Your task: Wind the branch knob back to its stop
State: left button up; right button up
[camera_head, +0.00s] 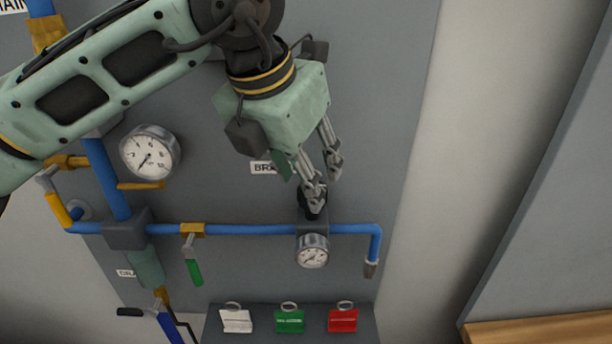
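The black branch knob (309,212) sits on top of the dark regulator block on the blue branch pipe, above a small round gauge (312,257). My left gripper (325,188) reaches down from above. Its two fingers are apart, with nothing seen between them. One fingertip overlaps the knob's upper part in the picture and hides some of it; I cannot tell whether it touches. The other fingertip is up and to the right of the knob. My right gripper is not in view.
A larger gauge (150,153) is at the left. A green-handled valve (193,265) hangs from the branch pipe (250,230). White (237,321), green (289,321) and red (342,320) tags stand on a grey ledge below. The panel right of the knob is clear.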

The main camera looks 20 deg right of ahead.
aim_at(302, 200)
pick_arm(q)
jog(key=x, duration=0.3)
jog(key=shift+w+f+p, duration=0.1)
jog(key=shift+w+p, duration=0.1)
jog(key=shift+p, duration=0.2)
jog(key=shift+d+f, duration=0.1)
jog(key=shift+f, duration=0.1)
jog(key=c, duration=1)
jog(key=shift+f+n+b, duration=0.15)
jog(key=shift+n+b, duration=0.15)
jog(key=shift+b, duration=0.6)
jog(key=shift+n+t+b, duration=0.3)
jog(key=shift+n+b, duration=0.1)
jog(key=shift+b, duration=0.1)
jog(key=shift+r, duration=0.25)
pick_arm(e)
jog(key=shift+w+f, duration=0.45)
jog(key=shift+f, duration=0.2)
pick_arm(q)
jog(key=o, duration=0.8)
jog(key=shift+o, duration=1)
jog(key=shift+w+f, duration=0.1)
